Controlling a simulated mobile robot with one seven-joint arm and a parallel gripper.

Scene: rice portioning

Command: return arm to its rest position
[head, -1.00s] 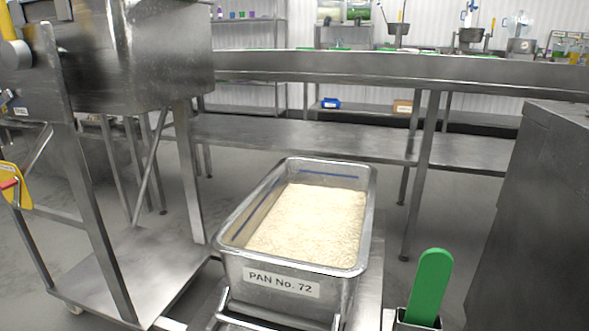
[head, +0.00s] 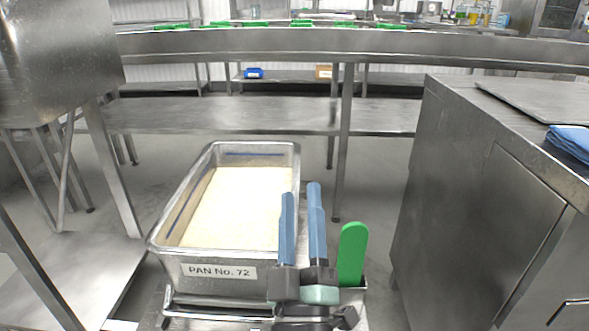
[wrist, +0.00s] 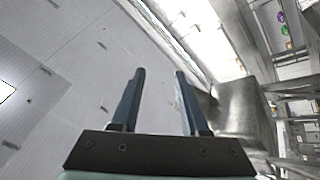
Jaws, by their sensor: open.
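My gripper (head: 301,188) shows in the head view with its two blue fingers pointing up and a gap between them. It appears in front of the right part of the rice pan (head: 218,271), and nothing is between the fingers. In the wrist view the gripper (wrist: 160,72) is also open and empty, facing the white ceiling and wall. The pan is labelled "PAN No. 72" and holds white rice (head: 236,208). My fingers hide part of its right side.
A green handle (head: 352,254) stands upright just right of my gripper. A steel cabinet (head: 470,200) is at the right, with a blue cloth (head: 570,142) on top. A steel frame with a large vessel (head: 55,60) is at the left. A long steel counter (head: 330,45) crosses behind.

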